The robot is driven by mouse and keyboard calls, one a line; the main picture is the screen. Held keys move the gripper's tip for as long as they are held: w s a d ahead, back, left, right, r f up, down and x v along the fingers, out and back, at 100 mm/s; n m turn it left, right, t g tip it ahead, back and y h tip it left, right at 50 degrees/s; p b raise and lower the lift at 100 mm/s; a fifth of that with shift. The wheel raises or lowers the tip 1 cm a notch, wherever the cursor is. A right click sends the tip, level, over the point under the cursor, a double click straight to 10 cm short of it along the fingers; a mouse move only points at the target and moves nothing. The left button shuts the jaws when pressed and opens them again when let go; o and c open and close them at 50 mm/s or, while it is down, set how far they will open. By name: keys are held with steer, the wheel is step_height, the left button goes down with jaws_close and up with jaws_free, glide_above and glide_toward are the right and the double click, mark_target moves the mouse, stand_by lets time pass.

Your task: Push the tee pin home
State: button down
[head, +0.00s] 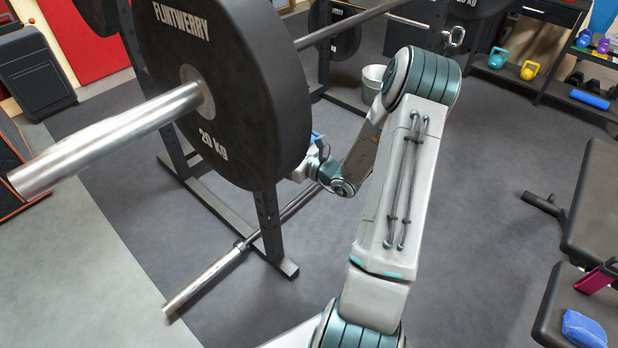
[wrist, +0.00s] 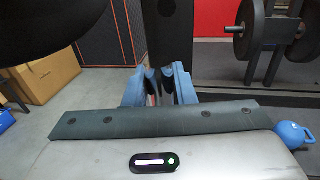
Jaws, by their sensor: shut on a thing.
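My gripper (wrist: 158,76) shows in the wrist view as two blue fingers with dark inner pads, nearly together in front of a dark rack upright (wrist: 168,35). It is shut on a thin thing, which I take to be the tee pin. That thing is almost wholly hidden by the fingers, so how deep it sits in the upright cannot be told. In the head view, my gripper's blue part (head: 317,137) shows just past the right edge of the big plate, beside the rack upright (head: 269,222). The plate hides the fingertips.
A black 20 kg plate (head: 225,85) on a barbell (head: 105,138) fills the left of the head view, close to my gripper. A steel bar (head: 205,277) slants low by the rack foot. A bench (head: 595,205) stands right. Open floor (head: 480,240) lies between.

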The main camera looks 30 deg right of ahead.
steer(key=shift+w, duration=0.3)
steer(key=c, duration=1.3)
jaws_free()
steer(key=shift+o, duration=0.2)
steer(key=v, duration=0.7)
steer(key=shift+p, duration=0.4)
steer(key=shift+s, duration=0.15)
